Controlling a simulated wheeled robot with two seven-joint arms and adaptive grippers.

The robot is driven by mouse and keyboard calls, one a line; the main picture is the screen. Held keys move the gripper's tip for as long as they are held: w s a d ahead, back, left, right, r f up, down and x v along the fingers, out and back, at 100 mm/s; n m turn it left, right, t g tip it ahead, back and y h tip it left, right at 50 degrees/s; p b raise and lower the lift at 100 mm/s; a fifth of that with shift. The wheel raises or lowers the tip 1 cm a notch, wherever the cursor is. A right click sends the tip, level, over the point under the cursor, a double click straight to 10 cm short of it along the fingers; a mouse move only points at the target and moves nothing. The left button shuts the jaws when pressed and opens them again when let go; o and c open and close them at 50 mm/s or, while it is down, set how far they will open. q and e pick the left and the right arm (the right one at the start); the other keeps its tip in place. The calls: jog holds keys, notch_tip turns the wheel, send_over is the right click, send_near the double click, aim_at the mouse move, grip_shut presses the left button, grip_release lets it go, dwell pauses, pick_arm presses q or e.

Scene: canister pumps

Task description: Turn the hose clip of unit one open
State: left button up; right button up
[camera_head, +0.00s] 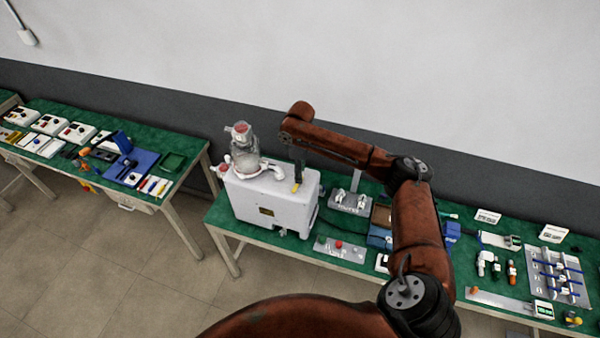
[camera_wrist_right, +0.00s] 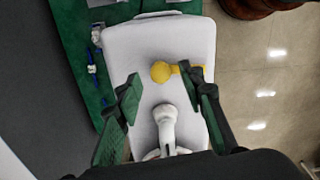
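The white pump unit (camera_head: 270,202) stands on the green bench, with a clear canister (camera_head: 244,152) on its top left; the unit also fills the middle of the right wrist view (camera_wrist_right: 150,42). A yellow clip (camera_wrist_right: 161,72) with a rounded head and a short bar lies on its top, and a bit of yellow (camera_head: 295,188) shows below my gripper in the head view. My right gripper (camera_wrist_right: 166,88) is open above the unit, pointing down. The clip shows between its fingers, the bar's end near the right finger; contact cannot be told. My left gripper is not in view.
A white spout-like fitting (camera_wrist_right: 166,125) sits near the clip. A grey panel with red and green buttons (camera_head: 339,246) lies in front of the unit. Several tools and fittings cover the bench to the right. A second green bench (camera_head: 185,138) stands at the left, across a gap.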

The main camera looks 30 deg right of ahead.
jog(key=shift+f, duration=0.9)
jog(key=shift+c, duration=0.3)
grip_shut()
